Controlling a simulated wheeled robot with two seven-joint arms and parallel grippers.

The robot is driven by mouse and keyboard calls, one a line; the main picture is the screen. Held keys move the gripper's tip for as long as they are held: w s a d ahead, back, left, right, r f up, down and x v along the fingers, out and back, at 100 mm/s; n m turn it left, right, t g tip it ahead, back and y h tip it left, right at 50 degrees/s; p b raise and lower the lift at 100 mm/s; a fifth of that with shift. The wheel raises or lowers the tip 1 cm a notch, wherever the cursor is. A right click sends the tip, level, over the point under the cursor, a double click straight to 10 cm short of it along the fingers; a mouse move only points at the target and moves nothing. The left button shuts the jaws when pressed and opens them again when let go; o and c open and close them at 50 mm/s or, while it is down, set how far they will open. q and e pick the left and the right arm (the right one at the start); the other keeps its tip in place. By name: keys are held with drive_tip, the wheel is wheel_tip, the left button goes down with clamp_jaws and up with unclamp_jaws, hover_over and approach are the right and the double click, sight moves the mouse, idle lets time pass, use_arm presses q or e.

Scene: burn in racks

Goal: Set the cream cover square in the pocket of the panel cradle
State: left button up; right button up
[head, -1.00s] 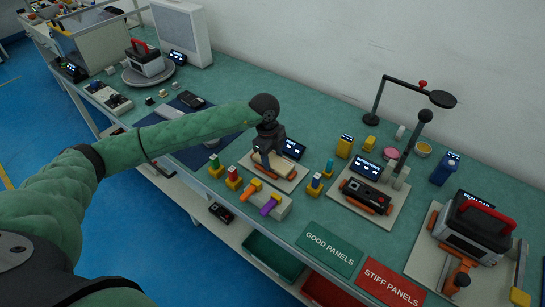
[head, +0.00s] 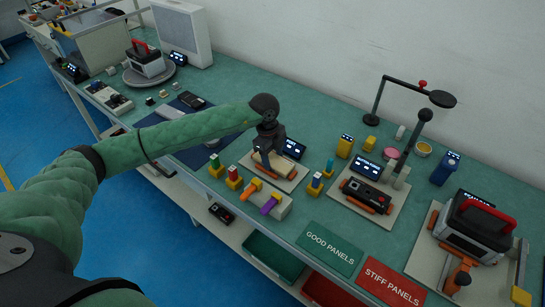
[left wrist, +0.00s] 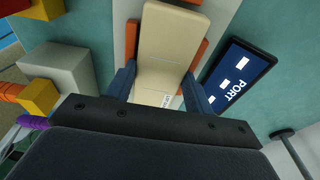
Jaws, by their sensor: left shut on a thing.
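The cream cover (left wrist: 165,48) is a long pale piece with a small printed label near its lower end. In the left wrist view it lies between the orange side blocks of the panel cradle (left wrist: 198,52). My left gripper (left wrist: 160,92) is shut on the cover, with a blue finger against each long side. In the head view my left gripper (head: 266,148) points down over the cradle's pale base plate (head: 287,184). The cover looks nearly in line with the cradle; its seating depth cannot be told. The pocket floor is hidden. My right gripper is not in view.
A display marked PORT (left wrist: 238,76) stands close beside the cradle. A grey block with orange and purple handles (head: 284,207) sits in front. A second fixture with a black device (head: 366,195) is to the right. GOOD PANELS (head: 330,247) and STIFF PANELS (head: 391,281) signs mark the front edge.

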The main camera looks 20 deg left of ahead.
use_arm(q)
drive_tip(key=shift+s+f, duration=0.2)
drive_tip(key=shift+f, duration=0.35)
drive_tip(key=shift+s+f, duration=0.2)
drive_tip(key=shift+f, duration=0.35)
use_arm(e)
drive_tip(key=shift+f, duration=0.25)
use_arm(q)
drive_tip(key=o, duration=1)
drive_tip(key=shift+o, duration=0.7)
drive_tip(key=shift+w+f, duration=0.15)
drive_tip(key=r+p, duration=0.1)
drive_tip(key=r, duration=0.2)
drive_tip(key=w+r+p, duration=0.1)
drive_tip(key=r, duration=0.2)
drive_tip(key=a+r+p, duration=0.1)
drive_tip(key=r+p, duration=0.1)
drive_tip(key=r, duration=0.1)
drive_tip(key=shift+w+r, duration=0.15)
drive_tip(key=shift+r, duration=0.5)
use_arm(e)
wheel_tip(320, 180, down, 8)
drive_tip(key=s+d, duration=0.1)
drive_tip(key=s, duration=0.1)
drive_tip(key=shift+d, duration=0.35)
